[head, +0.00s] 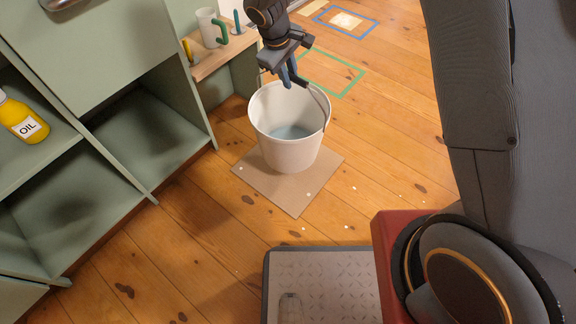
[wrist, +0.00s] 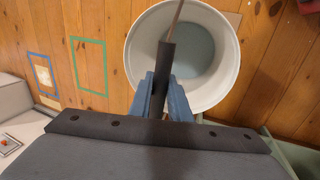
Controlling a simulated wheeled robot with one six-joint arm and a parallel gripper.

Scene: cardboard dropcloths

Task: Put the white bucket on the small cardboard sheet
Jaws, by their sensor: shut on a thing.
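The white bucket (head: 285,140) is upright over the small cardboard sheet (head: 293,200), toward its back part. No gap shows under its base, but I cannot tell whether it rests there or hangs just above. The sheet's front part is bare. My gripper (head: 289,80) is above the bucket's back rim, shut on the raised handle. In the wrist view, the blue fingers (wrist: 165,95) close on the handle's dark grip (wrist: 164,70), with the bucket (wrist: 226,85) below. A pale bluish patch shows at the bucket's bottom.
A green shelf unit (head: 130,130) stands at the left, with a yellow oil bottle (head: 20,118) in it. A white mug (head: 209,27) stands on a wooden ledge behind. Green (head: 358,83) and blue (head: 367,28) taped outlines mark the floor. Floor right of the sheet is mostly clear.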

